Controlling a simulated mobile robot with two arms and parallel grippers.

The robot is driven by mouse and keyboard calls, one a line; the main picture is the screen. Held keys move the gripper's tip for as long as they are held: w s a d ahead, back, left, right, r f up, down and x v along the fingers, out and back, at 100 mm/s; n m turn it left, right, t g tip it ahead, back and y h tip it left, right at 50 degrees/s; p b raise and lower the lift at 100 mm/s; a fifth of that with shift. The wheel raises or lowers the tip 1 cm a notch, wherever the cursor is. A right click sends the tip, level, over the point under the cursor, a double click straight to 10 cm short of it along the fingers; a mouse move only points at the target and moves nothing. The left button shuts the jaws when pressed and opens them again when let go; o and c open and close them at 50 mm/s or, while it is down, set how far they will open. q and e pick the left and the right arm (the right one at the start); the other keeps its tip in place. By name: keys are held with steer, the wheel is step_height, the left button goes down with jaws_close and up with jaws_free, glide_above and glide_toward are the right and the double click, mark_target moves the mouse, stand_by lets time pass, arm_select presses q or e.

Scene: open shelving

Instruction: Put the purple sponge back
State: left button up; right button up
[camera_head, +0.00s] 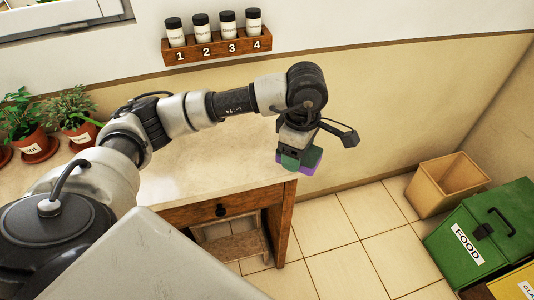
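The purple sponge (309,168), with a green layer, is at the right front corner of the counter (225,160). It extends past the counter's edge. My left gripper (297,157) reaches down from above with the sponge between its fingers and appears shut on it. The fingertips are partly hidden, and I cannot tell whether the sponge touches the counter. My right gripper is out of view.
A wall rack (217,47) holds several numbered jars. Potted plants (78,122) stand at the left. An open tan bin (446,185) and a green FOOD bin (490,235) stand on the floor at right. Tiled floor (345,245) between counter and bins is clear.

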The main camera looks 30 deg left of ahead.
arm_select(q)
steer(key=w+n+b, duration=0.1)
steer(key=w+n, duration=0.2)
steer(key=n, duration=1.5)
glide_above(264, 151)
step_height(264, 151, down, 6)
steer(key=shift+s, duration=0.1)
step_height(264, 151, down, 4)
steer(key=shift+r+p, duration=0.1)
steer(key=shift+p, duration=0.5)
steer(key=shift+f, duration=0.25)
steer(key=o, duration=0.9)
steer(key=shift+c, duration=0.2)
